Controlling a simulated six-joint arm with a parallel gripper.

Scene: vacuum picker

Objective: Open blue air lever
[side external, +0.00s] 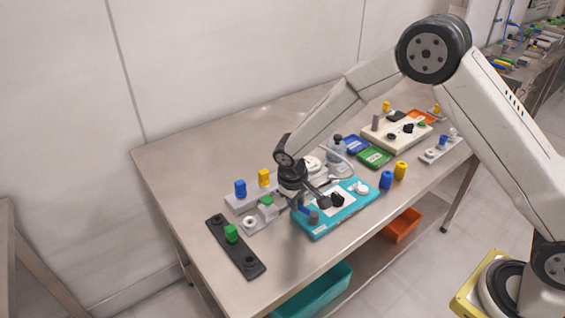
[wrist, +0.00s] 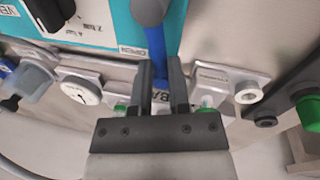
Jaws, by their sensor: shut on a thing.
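The blue air lever (wrist: 157,52) runs down from a grey round pivot (wrist: 150,10) on the teal board (wrist: 103,33). My gripper (wrist: 161,72) has one finger on each side of the lever's free end and is shut on it. An "OPEN" label lies beside the lever on the board. In the side view my gripper (side external: 299,205) is low at the left end of the teal board (side external: 334,224). The blue lever (side external: 304,211) shows there only as a small piece beside the grey pivot (side external: 314,217), and the gripper partly hides it.
A grey block with blue (side external: 240,188) and yellow (side external: 264,177) knobs stands left of my gripper. A dark strip with a green knob (side external: 231,233) lies at the front left. A round gauge (wrist: 80,90) is close by. The table's back left is clear.

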